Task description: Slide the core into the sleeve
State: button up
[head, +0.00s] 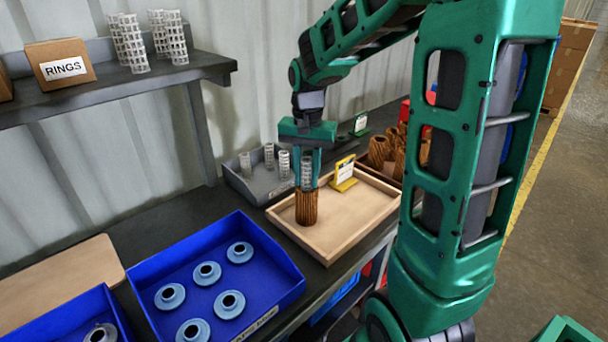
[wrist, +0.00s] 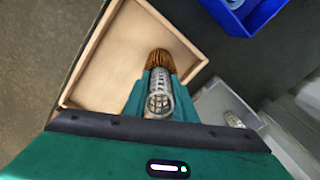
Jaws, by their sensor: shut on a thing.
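My gripper (head: 307,171) is shut on a grey perforated core (head: 307,178), which stands upright between the fingers. The brown pleated sleeve (head: 306,208) stands upright in the wooden tray (head: 358,219), directly beneath the core. In the head view the core's lower end meets the sleeve's top rim; I cannot tell how far inside it is. In the wrist view the core (wrist: 159,98) shows between the fingers, with the sleeve (wrist: 161,60) beyond it, partly hidden by core and fingers.
A grey bin (head: 247,184) with several spare cores stands behind the tray. More brown sleeves (head: 380,151) stand at the back right. A yellow sign holder (head: 344,172) is at the tray's back edge. A blue bin (head: 257,247) of end caps is at front left. The tray's right side is clear.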

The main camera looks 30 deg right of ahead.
jog(key=shift+f, duration=0.15)
jog(key=o, duration=1.1)
notch_tip(320, 180, up, 11)
jog(key=shift+f, duration=0.15)
dwell(0.4)
jog(key=s+d+f+n, duration=0.1)
jog(key=s+f, duration=0.2)
jog(key=s, duration=0.5)
jog(key=s+d+f+n, duration=0.1)
jog(key=s+f, duration=0.2)
jog(key=s, duration=0.5)
jog(key=s+d+f+n, duration=0.1)
jog(key=s+d+f, duration=0.1)
jog(key=s, duration=0.6)
jog(key=shift+s+f, duration=0.4)
jog(key=shift+f, duration=0.25)
